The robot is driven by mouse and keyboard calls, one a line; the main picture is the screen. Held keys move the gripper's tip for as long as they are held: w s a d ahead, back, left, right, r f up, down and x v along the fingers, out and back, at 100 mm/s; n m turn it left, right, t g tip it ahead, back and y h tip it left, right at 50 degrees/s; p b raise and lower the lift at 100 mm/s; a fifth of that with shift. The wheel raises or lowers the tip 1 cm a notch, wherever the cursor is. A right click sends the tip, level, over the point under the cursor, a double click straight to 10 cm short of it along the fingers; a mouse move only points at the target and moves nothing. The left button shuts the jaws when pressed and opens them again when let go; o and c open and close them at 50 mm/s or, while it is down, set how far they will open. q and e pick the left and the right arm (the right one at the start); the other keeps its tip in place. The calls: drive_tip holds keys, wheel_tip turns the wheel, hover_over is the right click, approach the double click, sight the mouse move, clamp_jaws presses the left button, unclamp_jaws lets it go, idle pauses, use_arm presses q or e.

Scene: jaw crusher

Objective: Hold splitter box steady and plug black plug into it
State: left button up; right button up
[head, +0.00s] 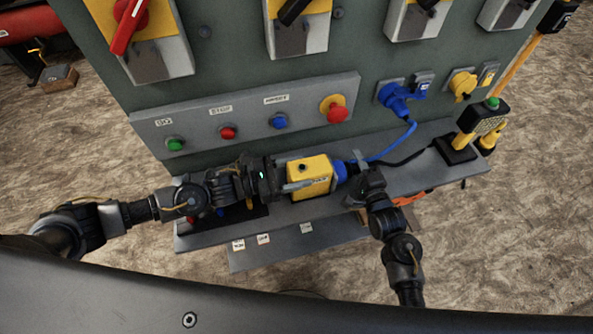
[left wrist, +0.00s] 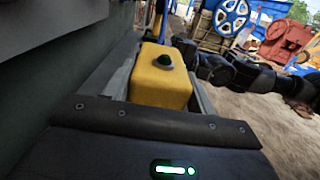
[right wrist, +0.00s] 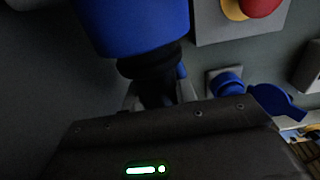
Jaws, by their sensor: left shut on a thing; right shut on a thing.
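The yellow splitter box (head: 308,176) lies above the grey ledge, with a dark round button on top. A blue socket (head: 341,171) is at its right end. My left gripper (head: 291,178) is shut on the box, its fingers along both sides; the box also shows in the left wrist view (left wrist: 160,82). My right gripper (head: 361,167) is shut on the black plug (right wrist: 157,91), just right of the blue socket. In the right wrist view the plug's black body meets the blue part (right wrist: 130,25); I cannot tell how deep it sits.
A button panel (head: 250,119) is behind the box. A blue plug (head: 397,95) on the cabinet has a blue cable (head: 392,148) running down toward the box. A black-yellow device (head: 462,147) stands at the ledge's right end, with a black cable. The ledge (head: 425,166) is partly clear.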

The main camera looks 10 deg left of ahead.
drive_tip(key=shift+s+a, duration=0.1)
drive_tip(key=shift+a, duration=0.15)
drive_tip(key=o, duration=1.1)
drive_tip(key=shift+w+d, duration=0.55)
drive_tip(key=shift+d, duration=0.85)
drive_tip(key=shift+w+d, duration=0.55)
drive_tip(key=shift+d, duration=0.8)
drive_tip(key=shift+w+d, duration=0.55)
drive_tip(key=shift+d, duration=0.85)
use_arm(q)
drive_tip(key=o, duration=1.5)
